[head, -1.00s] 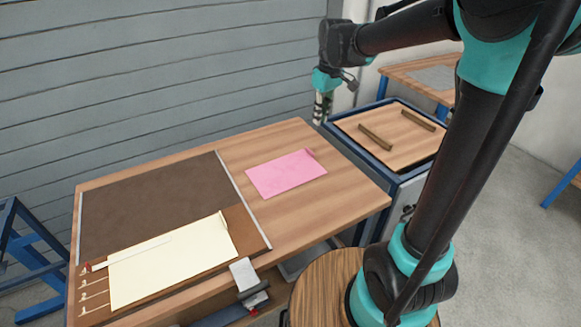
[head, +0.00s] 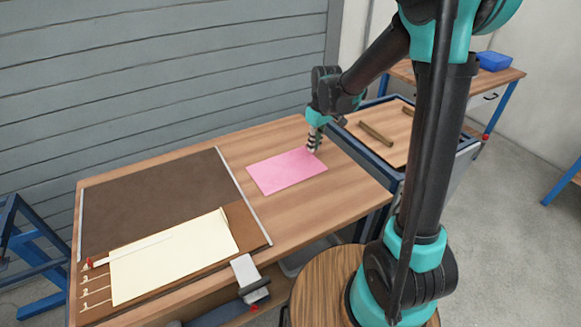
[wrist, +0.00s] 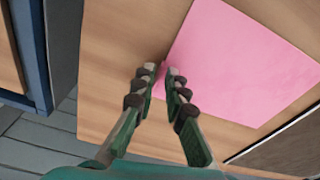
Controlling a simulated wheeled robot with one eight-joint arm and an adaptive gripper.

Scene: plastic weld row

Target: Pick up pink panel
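The pink panel (head: 285,171) lies flat on the right part of the wooden table. My gripper (head: 313,149) points down at the panel's far right corner, where a small raised tab is now hidden behind the fingers. In the wrist view the two fingers (wrist: 162,72) stand a small gap apart, with the pink panel (wrist: 240,65) beside and under the right fingertip. The gripper looks open. I cannot tell whether the tab is between the fingertips or whether they touch it.
A cream panel (head: 175,258) lies at the table's front left beside a dark brown mat (head: 150,205) with metal edge strips. A blue-framed stand (head: 400,155) with wooden bars is to the right. A blue bin (head: 493,61) sits on a back bench. Bare wood surrounds the pink panel.

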